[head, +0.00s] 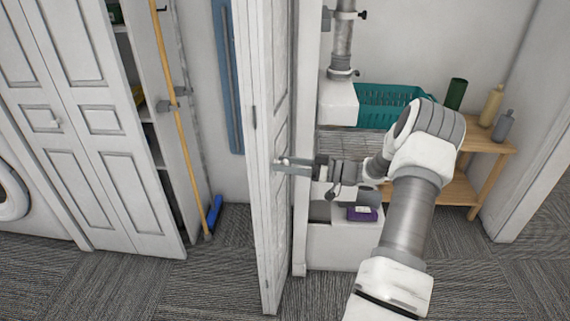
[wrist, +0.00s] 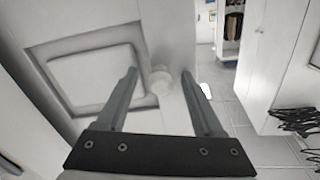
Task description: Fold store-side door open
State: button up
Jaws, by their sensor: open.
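A white panelled folding door (head: 277,215) stands out from the closet opening in the middle of the head view, seen almost edge-on. Its small round white knob (wrist: 160,82) shows in the wrist view, beside a recessed panel. My gripper (head: 281,165) is at this door at about mid-height, reaching in from the right. In the wrist view my gripper (wrist: 160,72) is open, with one finger on each side of the knob and gaps visible on both sides. I cannot tell whether the fingertips touch the door face.
Another white folding door (head: 85,120) stands at the left, near a broom (head: 177,130) and a blue board (head: 229,80). On the right, a wooden shelf (head: 458,190) holds bottles and a teal basket (head: 395,103). Grey carpet (head: 225,280) is clear around the door's foot.

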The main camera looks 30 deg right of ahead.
jog(key=p+v, duration=0.1)
jog(key=v, duration=1.6)
jog(key=shift+s, duration=0.15)
